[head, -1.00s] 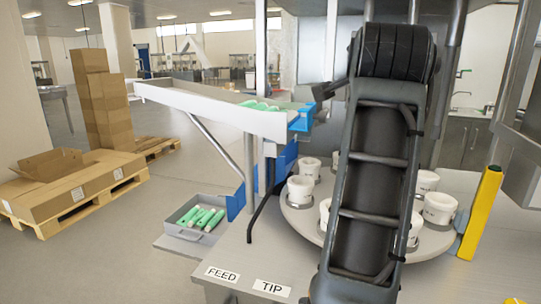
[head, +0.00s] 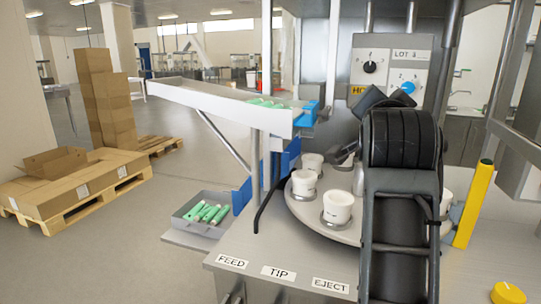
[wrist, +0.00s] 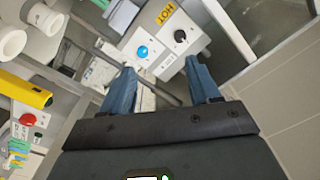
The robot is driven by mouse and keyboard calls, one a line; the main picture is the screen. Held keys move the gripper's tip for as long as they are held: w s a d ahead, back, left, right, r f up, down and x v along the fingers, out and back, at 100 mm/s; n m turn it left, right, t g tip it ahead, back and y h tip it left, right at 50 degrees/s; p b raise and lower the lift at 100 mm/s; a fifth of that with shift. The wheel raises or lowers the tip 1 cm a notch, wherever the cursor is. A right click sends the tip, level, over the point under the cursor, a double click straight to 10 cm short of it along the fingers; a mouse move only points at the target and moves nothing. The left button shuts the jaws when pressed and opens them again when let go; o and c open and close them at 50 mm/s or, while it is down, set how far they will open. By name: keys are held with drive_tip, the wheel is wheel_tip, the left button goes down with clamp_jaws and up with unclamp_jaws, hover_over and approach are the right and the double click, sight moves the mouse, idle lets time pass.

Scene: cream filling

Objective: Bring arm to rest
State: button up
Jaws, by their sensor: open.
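My dark arm (head: 400,235) rises in front of the machine at the right of the head view and bends at a thick black joint. It hides part of the round turntable (head: 322,231). My gripper shows in the wrist view (wrist: 159,66) with its two blue fingers wide apart and nothing between them. The fingers point toward the control panel (wrist: 160,45), which has a blue knob, a black knob and a HOT label. In the head view I cannot make out the fingertips clearly behind the arm.
White cups (head: 337,207) stand on the turntable. A pale chute (head: 215,103) carries green tubes, and more lie in a grey tray (head: 188,228). A yellow post (head: 474,203) and a yellow button (head: 508,294) are at right. Boxes on a pallet (head: 50,222) stand far left.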

drive_tip(key=s+d+f+n+y, duration=0.1)
drive_tip(key=s+f+n+y, duration=0.15)
drive_tip(key=s+f, duration=0.55)
drive_tip(key=s+d+f+n+y+p, duration=0.15)
drive_tip(key=s+f+n, duration=0.35)
drive_tip(key=f, duration=0.5)
drive_tip(key=s+d+f+n+y+b, duration=0.1)
drive_tip(key=s+d+f+n, duration=0.15)
drive_tip(key=s+f, duration=0.6)
drive_tip(key=s+a+f+n+g+y+p, duration=0.1)
drive_tip(key=s+f, duration=0.2)
drive_tip(key=s, duration=0.6)
drive_tip(key=s+a+f+n+g, duration=0.1)
drive_tip(key=s+f, duration=0.2)
drive_tip(key=s, duration=0.6)
drive_tip(key=a+v, duration=0.1)
drive_tip(key=v, duration=1.3)
drive_tip(key=shift+a+r+m+g, duration=0.25)
drive_tip(key=shift+a+m+g, duration=0.05)
drive_tip(key=shift+a+m, duration=0.1)
